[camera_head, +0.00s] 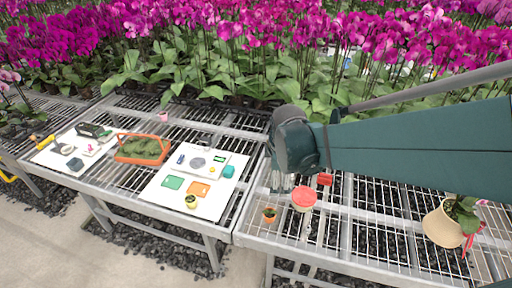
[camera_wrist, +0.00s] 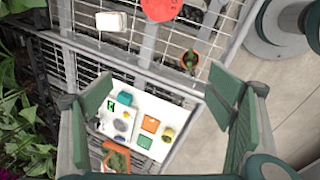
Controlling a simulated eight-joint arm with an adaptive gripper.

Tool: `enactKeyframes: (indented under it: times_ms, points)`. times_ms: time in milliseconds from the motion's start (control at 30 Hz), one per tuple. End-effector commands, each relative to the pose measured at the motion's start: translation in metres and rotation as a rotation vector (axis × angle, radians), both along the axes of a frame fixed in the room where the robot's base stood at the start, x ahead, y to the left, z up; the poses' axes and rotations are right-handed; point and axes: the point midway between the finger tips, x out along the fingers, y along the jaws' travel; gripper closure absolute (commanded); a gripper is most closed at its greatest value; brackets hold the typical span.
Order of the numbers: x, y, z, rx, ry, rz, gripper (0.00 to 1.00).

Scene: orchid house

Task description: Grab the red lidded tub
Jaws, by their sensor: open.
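The red lidded tub (camera_head: 304,197) stands on the wire bench in the head view, with a round red lid on top. In the wrist view its red lid (camera_wrist: 160,8) is cut off by the top edge. My gripper (camera_wrist: 165,85) is open and empty, its two green-padded fingers wide apart.
A small potted plant (camera_head: 269,215) is left of the tub, and a small red block (camera_head: 324,179) is behind it. A cream pot with a plant (camera_head: 442,228) is at the right. A white board with small items (camera_head: 205,208) and an orange basket (camera_head: 140,157) lie left. Orchids fill the back.

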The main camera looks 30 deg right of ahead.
Motion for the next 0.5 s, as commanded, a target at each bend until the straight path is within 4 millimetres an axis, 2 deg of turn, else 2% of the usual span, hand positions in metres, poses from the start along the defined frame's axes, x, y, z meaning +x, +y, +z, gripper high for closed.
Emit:
enactKeyframes:
  times_ms: [500]
  points:
    - [0.008,-0.069,-0.078,-0.092,0.188,0.352,0.19]
